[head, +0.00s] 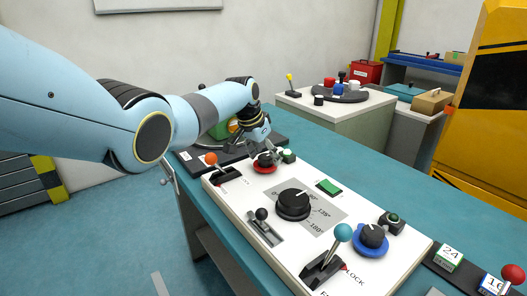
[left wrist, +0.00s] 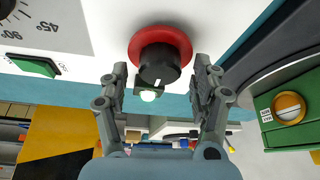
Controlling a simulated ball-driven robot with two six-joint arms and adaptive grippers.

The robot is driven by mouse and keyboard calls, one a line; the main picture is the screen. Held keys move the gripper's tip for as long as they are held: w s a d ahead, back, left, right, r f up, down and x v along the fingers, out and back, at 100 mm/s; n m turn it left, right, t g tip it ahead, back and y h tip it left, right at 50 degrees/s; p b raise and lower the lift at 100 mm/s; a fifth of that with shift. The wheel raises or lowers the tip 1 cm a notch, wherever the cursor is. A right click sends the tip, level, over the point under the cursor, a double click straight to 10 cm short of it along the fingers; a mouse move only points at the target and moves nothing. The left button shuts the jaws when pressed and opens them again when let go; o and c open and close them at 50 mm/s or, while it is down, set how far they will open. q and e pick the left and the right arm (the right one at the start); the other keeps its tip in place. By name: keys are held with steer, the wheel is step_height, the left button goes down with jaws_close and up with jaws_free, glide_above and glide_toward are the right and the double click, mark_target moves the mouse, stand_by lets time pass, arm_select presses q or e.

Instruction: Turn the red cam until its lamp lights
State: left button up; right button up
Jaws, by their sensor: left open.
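The red cam (head: 264,168) is a red disc with a black knob (left wrist: 158,64) on top, at the far end of the white panel (head: 230,185). A white pointer mark on the knob faces the lamp side. My left gripper (head: 265,152) is open at the cam. In the left wrist view its fingers (left wrist: 161,72) stand on either side of the black knob, with a gap on each side. The cam's lamp (left wrist: 148,95) sits just beyond the knob and looks pale and bright; I cannot tell surely whether it is lit. My right gripper is not in view.
The panel also carries an orange-ball lever (head: 211,159), a large black dial (head: 294,203), a green switch (head: 328,187), a small black-knobbed slider (head: 262,214), a blue-ball lever (head: 343,233) and a blue cam (head: 371,240). A green box (left wrist: 290,108) stands near the gripper.

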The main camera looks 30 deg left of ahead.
arm_select(q)
steer(key=v, duration=1.2)
stand_by(0.4)
